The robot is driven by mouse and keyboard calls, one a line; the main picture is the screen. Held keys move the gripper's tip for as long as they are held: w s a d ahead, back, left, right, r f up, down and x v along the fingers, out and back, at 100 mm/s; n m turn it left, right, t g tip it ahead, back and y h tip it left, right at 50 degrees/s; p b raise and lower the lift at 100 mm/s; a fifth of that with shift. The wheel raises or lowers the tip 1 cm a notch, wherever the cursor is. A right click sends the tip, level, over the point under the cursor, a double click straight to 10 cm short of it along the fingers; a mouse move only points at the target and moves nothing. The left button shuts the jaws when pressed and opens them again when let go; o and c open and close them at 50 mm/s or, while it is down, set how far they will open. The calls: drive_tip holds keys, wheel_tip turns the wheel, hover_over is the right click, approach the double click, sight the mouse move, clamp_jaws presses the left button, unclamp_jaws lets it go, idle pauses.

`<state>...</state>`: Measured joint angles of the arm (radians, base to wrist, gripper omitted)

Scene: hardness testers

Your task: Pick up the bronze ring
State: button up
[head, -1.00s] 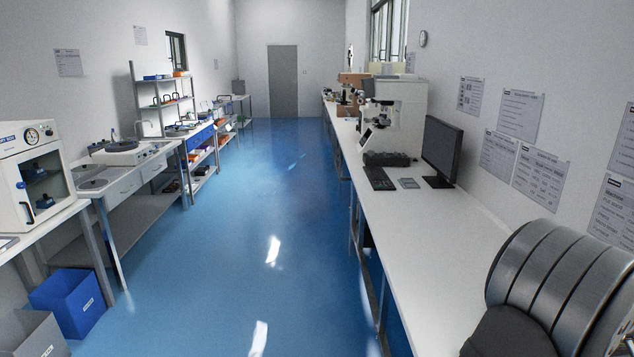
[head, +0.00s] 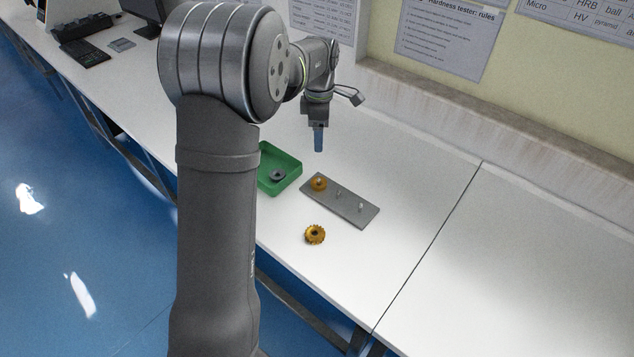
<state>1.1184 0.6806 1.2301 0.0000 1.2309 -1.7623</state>
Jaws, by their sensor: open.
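Two bronze-gold ring-shaped pieces show in the head view. A toothed, gear-like one (head: 315,235) lies on the white bench in front of a grey plate. A smaller, smoother one (head: 319,184) sits at the left end of the grey plate (head: 352,212), seemingly around a peg. I cannot tell for sure which is meant by the bronze ring. My gripper (head: 318,140) points down, empty, above the bench behind the plate, apart from both rings. It is open, though its blue fingers overlap from this angle and the gap between them is hidden.
A green tray (head: 294,174) left of the plate holds a grey ring (head: 278,176). Two short pegs stand on the plate. The bench (head: 420,170) is clear to the right, up to a seam. A low ledge and wall run behind it.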

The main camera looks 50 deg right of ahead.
drive_tip(key=n, duration=0.9)
hover_over(319, 178)
wheel_tip(319, 178, down, 12)
drive_tip(key=shift+w+d+f, duration=0.1)
drive_tip(key=shift+w, duration=0.05)
drive_tip(key=shift+a+f, duration=0.2)
drive_tip(key=shift+f, duration=2.45)
drive_tip(key=shift+r, duration=0.1)
drive_tip(key=c, duration=1.2)
